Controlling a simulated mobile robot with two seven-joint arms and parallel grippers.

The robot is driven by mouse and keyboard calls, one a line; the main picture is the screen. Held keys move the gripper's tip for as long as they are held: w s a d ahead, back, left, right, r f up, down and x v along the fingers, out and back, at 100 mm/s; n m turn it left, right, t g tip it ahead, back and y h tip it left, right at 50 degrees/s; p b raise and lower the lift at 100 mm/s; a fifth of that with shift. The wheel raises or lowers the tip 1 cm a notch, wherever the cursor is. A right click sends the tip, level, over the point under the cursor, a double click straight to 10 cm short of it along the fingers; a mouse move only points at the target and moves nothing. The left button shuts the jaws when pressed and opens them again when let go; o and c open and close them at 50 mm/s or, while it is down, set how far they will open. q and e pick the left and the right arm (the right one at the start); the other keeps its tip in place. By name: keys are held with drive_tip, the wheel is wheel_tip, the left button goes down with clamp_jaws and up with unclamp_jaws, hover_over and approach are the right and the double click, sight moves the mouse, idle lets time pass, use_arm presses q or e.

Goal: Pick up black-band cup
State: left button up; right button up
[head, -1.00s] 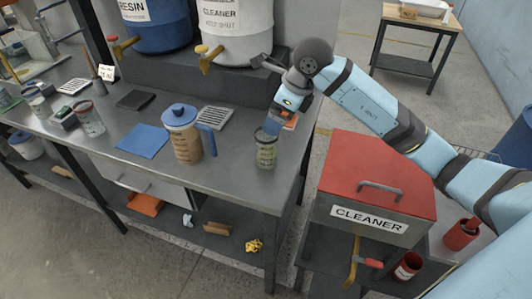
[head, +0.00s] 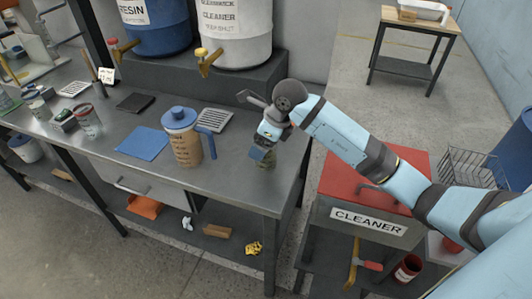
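Two other clear cups stand at the left of the bench: one with a reddish rim (head: 88,122) and one farther left (head: 39,108). My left gripper is not in view.
A blue-lidded pitcher (head: 186,148) stands left of my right gripper, with a slotted grey tray (head: 215,119) behind it. Blue and white drums (head: 236,35) stand behind. A red-topped cleaner box (head: 340,178) is at the right.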

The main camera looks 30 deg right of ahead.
drive_tip(key=c, duration=1.1)
drive_tip(key=shift+o, duration=0.2)
drive_tip(key=shift+r, duration=0.1)
